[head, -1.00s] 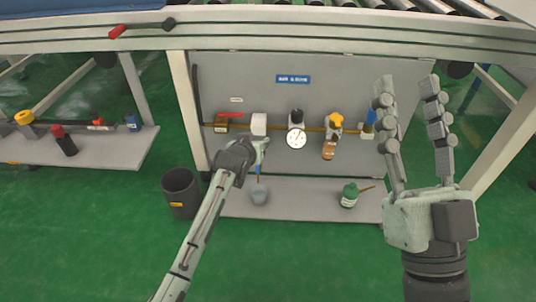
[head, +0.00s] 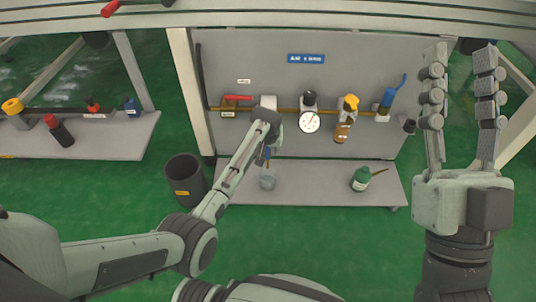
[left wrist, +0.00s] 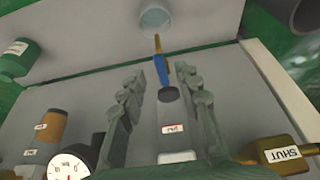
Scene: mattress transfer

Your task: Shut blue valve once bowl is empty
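My left gripper (head: 263,152) is at the white filter block (head: 268,102) on the panel and partly hides it. In the left wrist view its fingers (left wrist: 160,95) stand apart on either side of the filter's grey bowl (left wrist: 174,121), with nothing visibly gripped. A small blue valve (left wrist: 161,70) sits at the bowl's end, with a thin brownish tube or stream toward a pale cup (left wrist: 155,20). I cannot tell what the bowl holds. Another blue handle (head: 394,91) tilts up at the pipe's right end. My right gripper (head: 460,60) is open, empty, fingers upward.
Along the pipe are a brass valve with a red handle (head: 229,108), a gauge (head: 309,122) and a yellow-topped unit (head: 344,120). The cup (head: 267,182) and a green bottle (head: 361,179) stand on the lower shelf (head: 312,190). A dark bin (head: 185,180) stands left.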

